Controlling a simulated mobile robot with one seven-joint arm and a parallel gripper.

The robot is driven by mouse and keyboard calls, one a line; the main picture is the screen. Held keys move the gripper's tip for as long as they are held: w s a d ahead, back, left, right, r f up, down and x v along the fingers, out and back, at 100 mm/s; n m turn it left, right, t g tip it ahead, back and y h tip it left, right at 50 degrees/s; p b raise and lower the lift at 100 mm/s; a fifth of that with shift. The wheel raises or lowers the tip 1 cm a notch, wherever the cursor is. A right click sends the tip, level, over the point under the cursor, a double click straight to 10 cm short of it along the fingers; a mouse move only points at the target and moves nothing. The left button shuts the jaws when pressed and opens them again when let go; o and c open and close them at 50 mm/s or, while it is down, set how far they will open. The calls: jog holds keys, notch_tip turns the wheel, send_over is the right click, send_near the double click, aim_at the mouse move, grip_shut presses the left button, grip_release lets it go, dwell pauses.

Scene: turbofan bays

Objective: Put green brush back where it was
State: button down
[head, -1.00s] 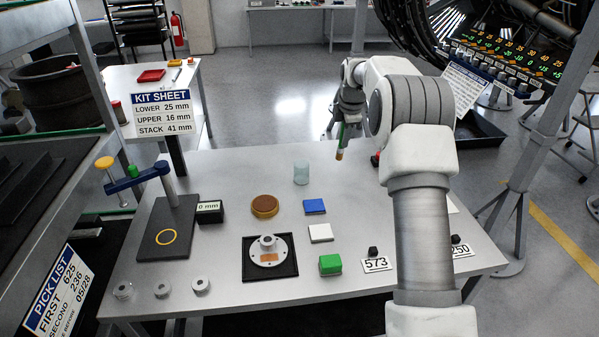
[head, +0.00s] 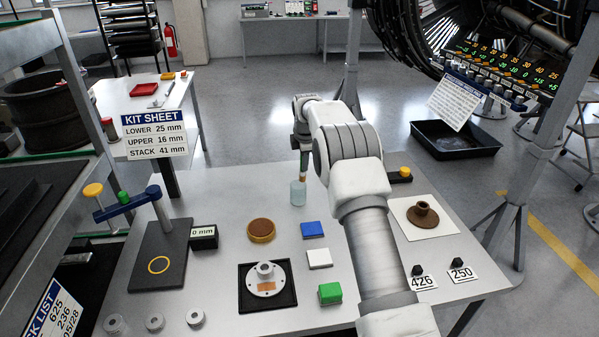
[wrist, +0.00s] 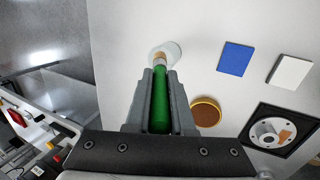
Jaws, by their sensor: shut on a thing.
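My gripper (head: 303,150) is shut on the green brush (wrist: 161,108), which points down toward the table with its tan tip lowest. A pale, see-through jar (head: 298,193) stands on the table below the tip. In the wrist view the brush tip overlaps the jar (wrist: 173,51). I cannot tell whether the tip is inside the jar's mouth or just above it. The fingers hide part of the brush handle.
A brown-topped round tin (head: 261,230), a blue square (head: 312,229), a white square (head: 319,258) and a green block (head: 330,293) lie nearby. A black tray (head: 244,291) holds a flanged part. A stand (head: 160,255) is at left.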

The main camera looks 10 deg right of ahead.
jog(key=f, duration=0.1)
jog(key=a+f, duration=0.1)
jog(key=f, duration=0.3)
jog(key=shift+w+a+p, duration=0.2)
jog(key=shift+w+p, duration=0.15)
jog(key=shift+p, duration=0.05)
jog(key=shift+f+b, duration=0.5)
jog(key=shift+f, duration=0.05)
jog(key=c, duration=0.8)
grip_release()
